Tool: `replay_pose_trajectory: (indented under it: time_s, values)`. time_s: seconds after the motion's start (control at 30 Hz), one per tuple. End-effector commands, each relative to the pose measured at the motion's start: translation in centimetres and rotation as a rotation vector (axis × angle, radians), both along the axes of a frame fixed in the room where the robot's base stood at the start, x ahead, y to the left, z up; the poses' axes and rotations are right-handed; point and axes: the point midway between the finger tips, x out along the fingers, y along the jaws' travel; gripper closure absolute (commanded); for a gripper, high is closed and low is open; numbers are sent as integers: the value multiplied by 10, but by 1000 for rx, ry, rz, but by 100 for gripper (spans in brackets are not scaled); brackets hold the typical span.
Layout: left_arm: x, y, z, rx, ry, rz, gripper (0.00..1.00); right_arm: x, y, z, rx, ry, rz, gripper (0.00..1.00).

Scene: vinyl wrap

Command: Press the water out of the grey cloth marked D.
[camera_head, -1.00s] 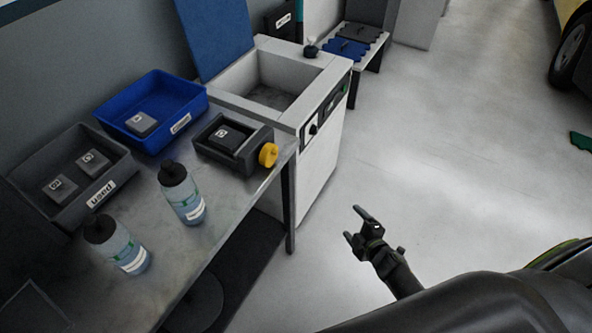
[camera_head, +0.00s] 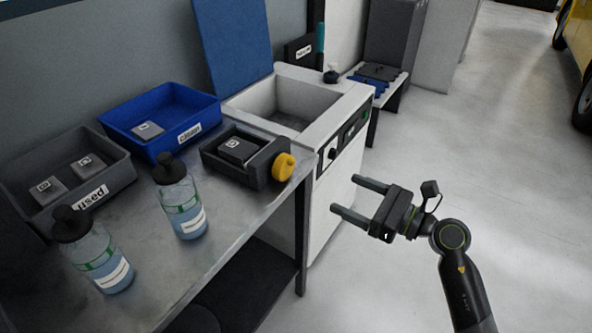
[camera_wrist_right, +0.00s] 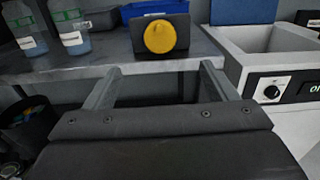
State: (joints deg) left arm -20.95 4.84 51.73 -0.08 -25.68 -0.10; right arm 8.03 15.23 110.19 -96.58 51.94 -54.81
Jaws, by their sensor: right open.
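The grey cloth marked D (camera_head: 238,147) lies folded in a dark press box (camera_head: 262,176) with a yellow knob (camera_head: 284,166) on its right end. The box stands on the metal table near its right edge, and its yellow knob (camera_wrist_right: 160,36) faces the right wrist camera. My right gripper (camera_head: 351,196) is open and empty, in the air to the right of the table and lower than the knob in the picture. In the right wrist view the knob shows beyond and between its fingers. My left gripper is not in view.
A blue bin (camera_head: 206,107) holds one grey cloth; a grey bin labelled "used" (camera_head: 127,174) holds two. A sink cabinet (camera_head: 337,92) is behind the press box.

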Motion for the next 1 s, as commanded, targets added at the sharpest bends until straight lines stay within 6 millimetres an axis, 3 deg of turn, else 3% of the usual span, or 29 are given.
replay_pose_trajectory:
  time_s: [0.6,1.0]
  values:
    - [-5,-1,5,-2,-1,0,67,73,102,1,6,4,2,21]
    - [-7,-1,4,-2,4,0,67,88,122,0,2,3,0,21]
